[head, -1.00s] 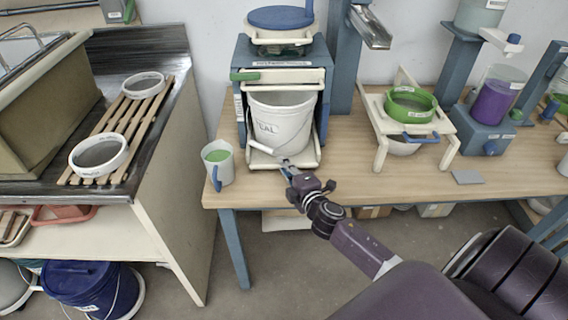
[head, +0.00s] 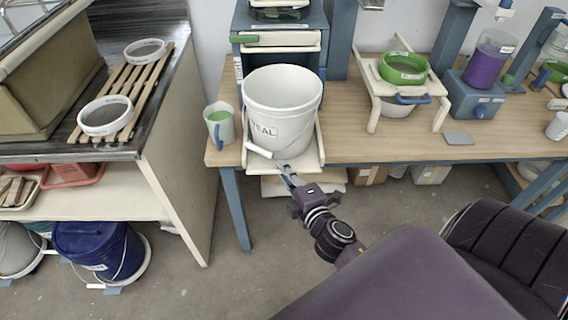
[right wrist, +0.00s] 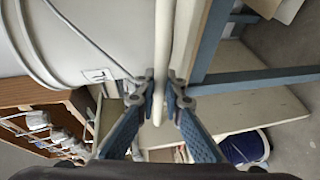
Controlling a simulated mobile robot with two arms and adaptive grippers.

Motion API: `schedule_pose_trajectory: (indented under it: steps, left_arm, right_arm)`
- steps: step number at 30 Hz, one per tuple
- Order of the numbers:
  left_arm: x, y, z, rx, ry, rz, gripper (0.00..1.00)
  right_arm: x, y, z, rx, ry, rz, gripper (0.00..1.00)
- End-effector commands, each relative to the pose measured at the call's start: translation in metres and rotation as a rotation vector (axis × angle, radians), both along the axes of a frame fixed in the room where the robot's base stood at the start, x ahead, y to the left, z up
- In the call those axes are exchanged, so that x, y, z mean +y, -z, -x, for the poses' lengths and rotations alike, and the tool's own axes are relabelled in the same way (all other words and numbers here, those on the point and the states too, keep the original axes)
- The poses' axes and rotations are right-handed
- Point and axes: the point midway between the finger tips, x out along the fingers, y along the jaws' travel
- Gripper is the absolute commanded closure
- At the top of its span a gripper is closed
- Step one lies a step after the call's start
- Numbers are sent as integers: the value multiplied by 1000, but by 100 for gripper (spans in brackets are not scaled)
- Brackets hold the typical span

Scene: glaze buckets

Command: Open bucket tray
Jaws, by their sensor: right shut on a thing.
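The white bucket (head: 281,112) labelled TEAL stands upright on the cream bucket tray (head: 311,158). The tray is slid out of the blue dispenser frame (head: 314,20), and its front reaches past the table's front edge. My right gripper (head: 285,171) is at the front edge of the tray. In the right wrist view its fingers (right wrist: 160,98) are shut on the cream front edge of the tray, with the bucket (right wrist: 85,35) beside it. My left gripper is not in view.
A pale mug (head: 220,123) of green liquid stands just left of the tray. A green sieve (head: 403,68) on a cream stand is to the right. The slatted rack (head: 122,92) with two white rings is at the left.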

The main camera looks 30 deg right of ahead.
Motion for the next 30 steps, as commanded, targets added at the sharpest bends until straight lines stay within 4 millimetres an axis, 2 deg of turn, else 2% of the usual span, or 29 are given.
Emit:
schedule_pose_trajectory:
  steps: [4,11,12,14,23,26,30]
  left_arm:
    - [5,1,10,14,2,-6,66]
    - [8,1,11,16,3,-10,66]
    - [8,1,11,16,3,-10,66]
    - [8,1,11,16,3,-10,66]
    - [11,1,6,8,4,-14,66]
    - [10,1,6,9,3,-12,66]
    - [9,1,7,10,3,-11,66]
  right_arm:
    - [0,0,2,0,2,1,100]
    - [0,0,2,0,1,1,100]
    - [0,0,2,0,1,1,90]
    - [0,0,2,0,1,1,84]
    - [1,0,3,0,0,0,83]
    - [2,0,9,2,1,0,83]
    - [5,-4,29,2,2,-1,83]
